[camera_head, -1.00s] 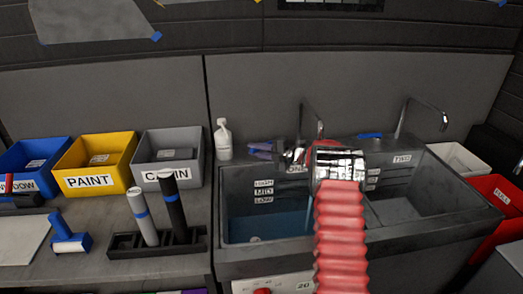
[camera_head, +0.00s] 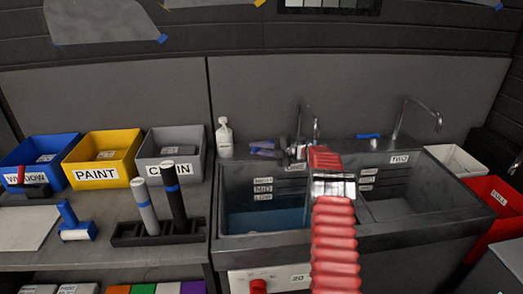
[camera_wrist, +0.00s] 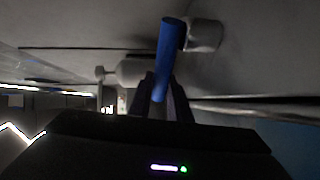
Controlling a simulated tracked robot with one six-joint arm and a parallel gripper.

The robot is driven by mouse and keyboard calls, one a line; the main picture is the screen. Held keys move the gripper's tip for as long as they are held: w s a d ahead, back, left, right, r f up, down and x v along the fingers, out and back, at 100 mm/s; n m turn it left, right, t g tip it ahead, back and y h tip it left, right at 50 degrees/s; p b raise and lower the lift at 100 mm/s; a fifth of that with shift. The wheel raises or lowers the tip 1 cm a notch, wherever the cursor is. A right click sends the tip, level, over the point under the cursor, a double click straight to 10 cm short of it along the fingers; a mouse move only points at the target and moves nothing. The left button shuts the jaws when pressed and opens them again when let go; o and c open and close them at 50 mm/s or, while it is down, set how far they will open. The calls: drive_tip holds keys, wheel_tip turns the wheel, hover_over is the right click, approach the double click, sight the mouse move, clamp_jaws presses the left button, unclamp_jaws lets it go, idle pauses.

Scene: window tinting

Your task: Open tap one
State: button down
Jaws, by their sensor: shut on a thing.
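Two metal taps stand behind a double sink. Tap one (camera_head: 314,122) is behind the left basin (camera_head: 236,216), its base partly hidden by my arm. In the wrist view my gripper (camera_wrist: 163,88) is shut on a blue tap handle (camera_wrist: 170,45), which stands up between its dark fingers. In the head view that handle is hidden behind my red-sleeved arm and wrist. Tap two (camera_head: 436,118) curves over the right basin, with its blue handle (camera_head: 368,136) lying sideways in plain view. No water stream is visible from tap one.
Blue water (camera_head: 255,222) lies in the left basin, under HIGH, MID and LOW labels. A white bottle (camera_head: 224,138) stands left of the taps. A red bin (camera_head: 495,198) is at the right.

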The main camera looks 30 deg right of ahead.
drive_tip(key=shift+a+f, duration=0.25)
drive_tip(key=shift+a, duration=0.4)
drive_tip(key=c, duration=1.9)
unclamp_jaws()
drive_tip(key=shift+o, duration=1.3)
drive_tip(key=shift+s+d, duration=0.1)
drive_tip(key=shift+d, duration=0.1)
drive_tip(key=shift+d+r, duration=0.1)
drive_tip(key=shift+r, duration=0.05)
drive_tip(key=shift+s+d+r, duration=0.1)
drive_tip(key=shift+s+d, duration=0.25)
drive_tip(key=shift+d, duration=0.1)
drive_tip(key=v, duration=1.2)
drive_tip(key=shift+s+d, duration=0.15)
drive_tip(key=shift+s, duration=0.15)
drive_tip(key=shift+c, duration=0.6)
